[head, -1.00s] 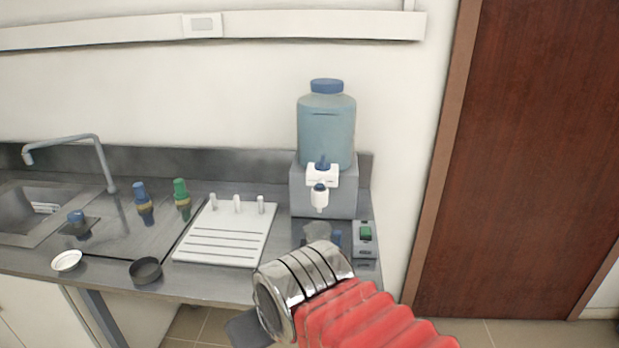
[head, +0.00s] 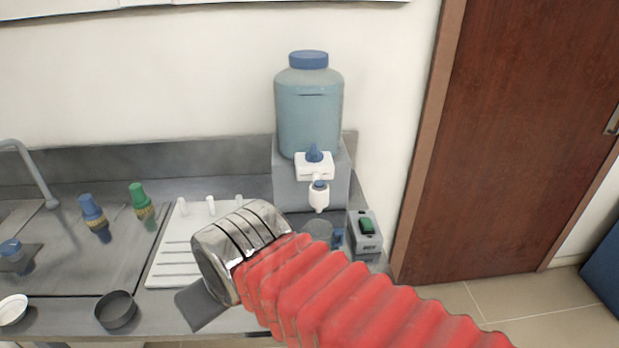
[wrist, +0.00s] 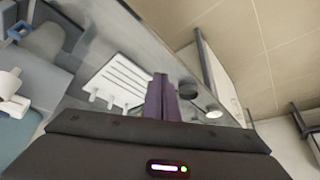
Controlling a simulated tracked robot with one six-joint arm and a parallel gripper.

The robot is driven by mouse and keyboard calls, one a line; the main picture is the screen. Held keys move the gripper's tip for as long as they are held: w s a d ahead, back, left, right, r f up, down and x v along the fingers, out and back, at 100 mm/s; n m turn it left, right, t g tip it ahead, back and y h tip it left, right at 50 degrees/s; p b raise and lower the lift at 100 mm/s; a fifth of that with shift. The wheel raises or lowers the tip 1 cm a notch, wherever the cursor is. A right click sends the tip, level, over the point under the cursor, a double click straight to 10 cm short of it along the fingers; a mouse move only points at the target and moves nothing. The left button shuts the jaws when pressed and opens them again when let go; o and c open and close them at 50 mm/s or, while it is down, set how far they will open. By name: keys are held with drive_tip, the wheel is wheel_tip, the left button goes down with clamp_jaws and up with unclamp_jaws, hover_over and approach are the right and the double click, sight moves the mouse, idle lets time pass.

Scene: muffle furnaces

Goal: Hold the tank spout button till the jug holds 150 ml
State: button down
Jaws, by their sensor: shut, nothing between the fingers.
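The tank (head: 309,110), bluish with a blue cap, stands on a grey block at the back of the worktop. The jug (head: 318,232), greyish with a blue handle, sits below the spout, partly hidden by my arm. It also shows at upper left in the wrist view (wrist: 46,40). Its water level cannot be read. My gripper, its dark fingers together (wrist: 161,98), is shut and empty, above the worktop, apart from spout and jug. The head view mostly hides its fingers.
A white draining board (head: 172,262) lies left.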

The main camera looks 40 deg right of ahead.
idle(0.3)
wheel_tip(320, 180, up, 16)
drive_tip(key=m+t, duration=0.4)
drive_tip(key=m, duration=0.6)
hover_over(319, 184)
drive_tip(key=s, duration=0.1)
drive_tip(key=shift+d+f+h, duration=0.1)
drive_tip(key=shift+d+h, duration=0.15)
drive_tip(key=shift+h, duration=0.15)
drive_tip(key=shift+f, duration=0.1)
drive_tip(key=shift+f, duration=4.3)
drive_tip(key=shift+f, duration=0.85)
